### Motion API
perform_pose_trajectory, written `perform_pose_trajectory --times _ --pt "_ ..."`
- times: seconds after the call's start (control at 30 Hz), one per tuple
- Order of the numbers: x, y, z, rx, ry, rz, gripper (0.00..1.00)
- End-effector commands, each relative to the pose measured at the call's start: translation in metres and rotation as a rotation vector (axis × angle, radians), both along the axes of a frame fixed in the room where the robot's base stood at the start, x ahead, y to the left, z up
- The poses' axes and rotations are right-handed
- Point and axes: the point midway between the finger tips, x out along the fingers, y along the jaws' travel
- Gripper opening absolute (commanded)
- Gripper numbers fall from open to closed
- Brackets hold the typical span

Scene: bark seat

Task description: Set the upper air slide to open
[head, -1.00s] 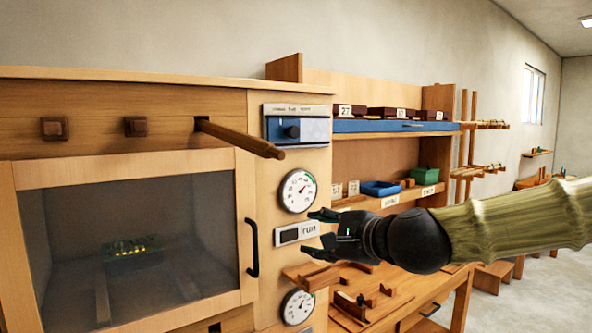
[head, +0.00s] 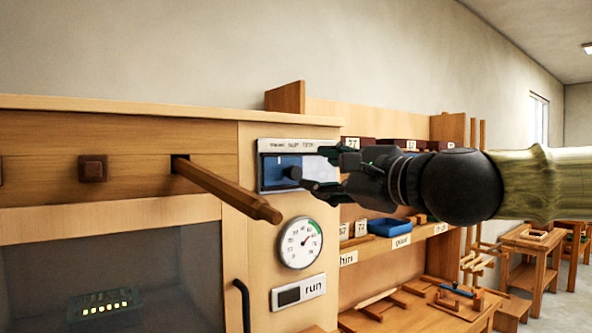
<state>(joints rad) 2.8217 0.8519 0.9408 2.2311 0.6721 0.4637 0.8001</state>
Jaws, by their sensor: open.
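The upper air slide (head: 272,172) is a blue panel with a dark round knob (head: 292,173), set in a pale plate high on the wooden cabinet's right column. Small lettering runs along the plate's top, too small to read surely. The knob sits right of the middle of the slide. My gripper (head: 322,172) is open, its two dark fingers pointing left, one above and one below the knob's height. The fingertips overlap the plate's right edge in the picture. The knob appears just left of them, and I cannot tell whether they touch anything.
A long wooden peg (head: 230,190) juts out from the cabinet left of the slide. Below are a round gauge (head: 300,242), a "run" plate (head: 298,293) and a black door handle (head: 242,305). Shelves with a blue tray (head: 389,227) stand behind my arm.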

Motion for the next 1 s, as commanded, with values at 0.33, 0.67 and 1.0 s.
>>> perform_pose_trajectory --times 0.33,0.67,1.0 --pt "0.031 0.022 -0.002 -0.002 0.005 0.0 0.49" --pt "0.06 0.044 -0.001 -0.001 0.004 0.002 0.49" --pt "0.073 0.053 -0.002 -0.002 0.002 0.001 0.49"
